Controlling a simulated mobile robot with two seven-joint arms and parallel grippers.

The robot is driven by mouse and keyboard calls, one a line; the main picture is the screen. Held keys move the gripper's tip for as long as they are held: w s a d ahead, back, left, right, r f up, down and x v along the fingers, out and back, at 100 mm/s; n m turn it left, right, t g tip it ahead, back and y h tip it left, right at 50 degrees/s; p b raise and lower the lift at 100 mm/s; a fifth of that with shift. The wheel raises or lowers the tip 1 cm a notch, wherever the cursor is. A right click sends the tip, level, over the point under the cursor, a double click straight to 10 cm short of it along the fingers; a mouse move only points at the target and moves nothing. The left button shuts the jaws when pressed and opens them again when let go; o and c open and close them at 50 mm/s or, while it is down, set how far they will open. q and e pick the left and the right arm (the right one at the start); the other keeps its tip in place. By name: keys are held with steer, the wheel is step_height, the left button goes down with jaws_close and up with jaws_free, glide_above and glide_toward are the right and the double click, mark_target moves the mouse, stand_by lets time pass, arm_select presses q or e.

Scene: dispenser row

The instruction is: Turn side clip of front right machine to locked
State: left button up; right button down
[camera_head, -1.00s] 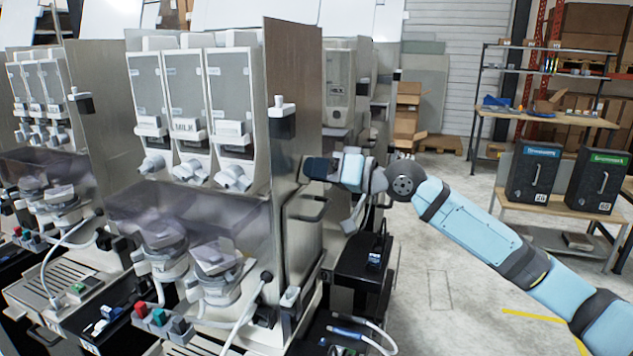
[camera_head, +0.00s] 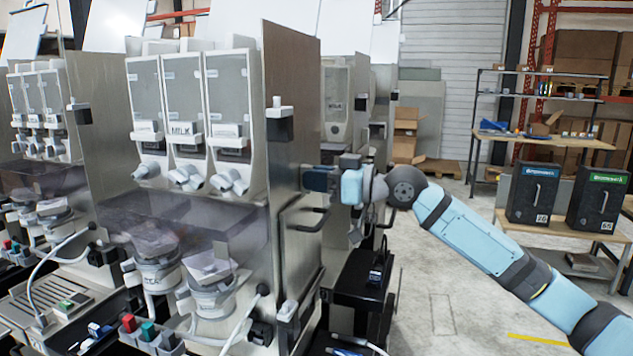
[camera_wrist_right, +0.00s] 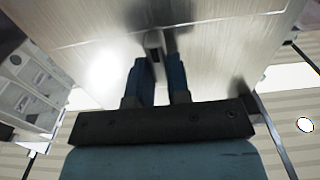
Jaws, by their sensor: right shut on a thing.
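The front right machine (camera_head: 200,120) is a tall steel dispenser with a bare metal side panel (camera_head: 292,75), which also fills the top of the right wrist view (camera_wrist_right: 215,25). My right gripper (camera_head: 309,178) reaches in from the right and meets this panel at about mid height. In the right wrist view, its two dark blue fingers (camera_wrist_right: 160,72) are closed around a small dark grey piece on the panel, which I take as the side clip (camera_wrist_right: 153,42). The fingers hide part of it, and I cannot tell its turn position. My left gripper is out of view.
A black knob block with a white top (camera_head: 280,122) sticks out at the panel's front edge. A dark handle (camera_head: 308,220) and a black unit (camera_head: 365,285) lie below my right gripper. Open floor (camera_head: 440,270) is to the right, before a bench with two black boxes (camera_head: 532,193).

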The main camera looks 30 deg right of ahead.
stand_by(0.3)
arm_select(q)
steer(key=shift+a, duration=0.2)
arm_select(e)
steer(key=c, duration=1.1)
jaws_free()
steer(key=shift+s, duration=0.1)
arm_select(q)
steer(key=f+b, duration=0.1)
steer(key=b, duration=0.1)
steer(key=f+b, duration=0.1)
steer(key=b, duration=0.1)
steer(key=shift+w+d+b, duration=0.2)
steer(key=shift+b, duration=0.1)
arm_select(e)
steer(key=v, duration=1.3)
steer(key=shift+s+d, duration=0.25)
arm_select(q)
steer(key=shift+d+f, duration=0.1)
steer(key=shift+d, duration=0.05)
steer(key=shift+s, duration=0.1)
